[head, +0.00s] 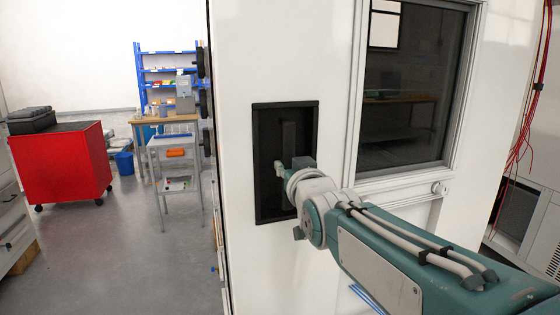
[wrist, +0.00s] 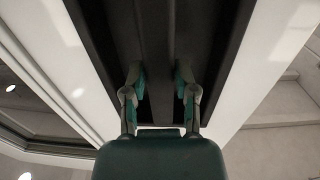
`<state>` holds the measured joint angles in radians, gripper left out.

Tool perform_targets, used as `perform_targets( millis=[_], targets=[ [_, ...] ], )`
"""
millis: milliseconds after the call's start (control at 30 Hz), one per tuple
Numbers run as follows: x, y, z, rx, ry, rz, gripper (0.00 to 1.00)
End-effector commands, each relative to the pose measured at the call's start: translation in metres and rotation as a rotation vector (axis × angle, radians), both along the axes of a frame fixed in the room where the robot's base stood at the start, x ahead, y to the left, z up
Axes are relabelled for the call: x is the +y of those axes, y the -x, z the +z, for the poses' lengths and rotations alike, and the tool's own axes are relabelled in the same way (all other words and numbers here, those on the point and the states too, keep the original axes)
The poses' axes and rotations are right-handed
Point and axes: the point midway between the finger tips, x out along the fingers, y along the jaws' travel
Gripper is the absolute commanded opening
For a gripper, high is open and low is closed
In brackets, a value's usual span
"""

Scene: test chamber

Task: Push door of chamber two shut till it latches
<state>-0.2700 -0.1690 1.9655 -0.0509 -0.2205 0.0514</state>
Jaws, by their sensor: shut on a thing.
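The large white door (head: 235,60) fills the middle of the head view, with a framed dark window (head: 415,80) on its right. A black recessed panel (head: 264,190) in the door holds an upright black handle bar (head: 289,135). My gripper (head: 290,168) is at the lower part of this bar. In the wrist view my gripper (wrist: 161,82) has one finger on each side of the dark handle bar (wrist: 160,40), shut on it. Dark fittings (head: 203,103) show along the door's left edge. I cannot tell how far the door stands from its frame.
Left of the door is open grey floor (head: 110,240). A red cabinet on castors (head: 60,165), a grey trolley (head: 178,165), a workbench (head: 165,121) and blue shelves (head: 168,70) stand there. Red cables (head: 540,80) hang at the far right beside a light cabinet.

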Motion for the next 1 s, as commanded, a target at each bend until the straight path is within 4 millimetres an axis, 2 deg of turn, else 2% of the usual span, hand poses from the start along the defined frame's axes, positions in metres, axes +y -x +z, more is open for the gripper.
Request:
perform_targets(
  millis=[133,467,500,533,567,1000],
  targets=[
    [-0.0041,0.0111,0.0032,-0.01,-0.001,0.001,0.0],
    [-0.0039,0.0109,0.0031,-0.011,-0.001,0.001,0.0],
    [-0.0038,0.011,0.0031,-0.011,-0.001,0.002,0.51],
    [-0.0038,0.011,0.0031,-0.011,-0.001,0.002,0.65],
    [-0.0038,0.011,0.003,-0.011,-0.001,0.002,0.71],
    [-0.005,0.0146,0.0016,-0.007,0.0,0.001,0.71]
  ],
)
